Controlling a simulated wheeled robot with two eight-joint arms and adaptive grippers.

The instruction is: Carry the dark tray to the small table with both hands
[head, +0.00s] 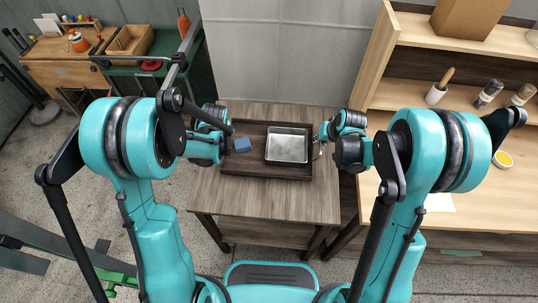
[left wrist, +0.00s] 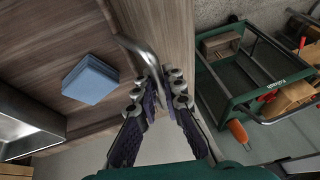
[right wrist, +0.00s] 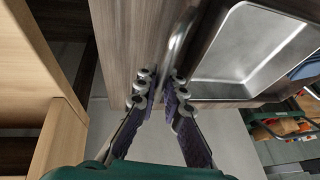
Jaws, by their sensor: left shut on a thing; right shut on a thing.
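The dark wooden tray (head: 240,166) is level on or just over the small table (head: 265,202); I cannot tell whether it touches the top. A silver metal pan (head: 287,145) lies in its right half and a blue folded cloth or block (head: 242,144) in its left half. My left gripper (left wrist: 162,88) is shut on the tray's left metal handle (left wrist: 138,48). My right gripper (right wrist: 163,88) is shut on the right metal handle (right wrist: 178,38). In the head view the left fingertips are mostly hidden by my arm.
A light wooden shelf and counter (head: 450,85) stand close on the right, with a white mortar (head: 435,95) and jars. A green cart (head: 150,80) and a wooden workbench (head: 62,60) are at the back left. A grey panel (head: 285,50) rises behind the table.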

